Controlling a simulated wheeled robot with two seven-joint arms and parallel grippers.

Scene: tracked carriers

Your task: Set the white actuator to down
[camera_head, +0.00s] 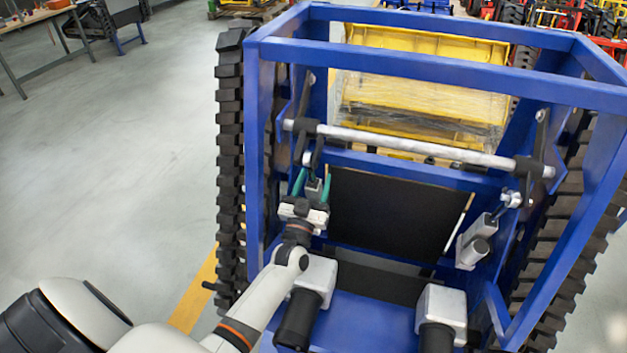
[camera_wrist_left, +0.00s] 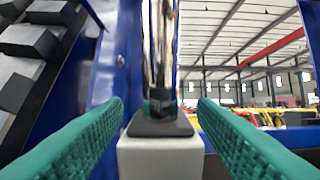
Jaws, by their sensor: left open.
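A pale grey-white actuator body with a dark cap (camera_wrist_left: 160,158) stands between my left gripper's fingers in the left wrist view, with a shiny rod rising from it. In the head view, only a small part of this actuator (camera_head: 314,188) shows between the fingers, at the left side of the blue carrier frame. The gripper hides its lower part. My left gripper (camera_head: 313,183) is open, its green fingers on either side of the actuator, with visible gaps in the left wrist view (camera_wrist_left: 160,105). A similar silver actuator (camera_head: 476,243) is mounted at the right side. My right gripper is not in view.
The blue frame (camera_head: 450,80) surrounds the work area, with a grey crossbar (camera_head: 420,147) above the gripper and a black panel (camera_head: 390,212) to its right. Two white housings (camera_head: 315,273) (camera_head: 443,308) with black cylinders stand below. Black tracks (camera_head: 230,150) flank the frame. Open floor lies left.

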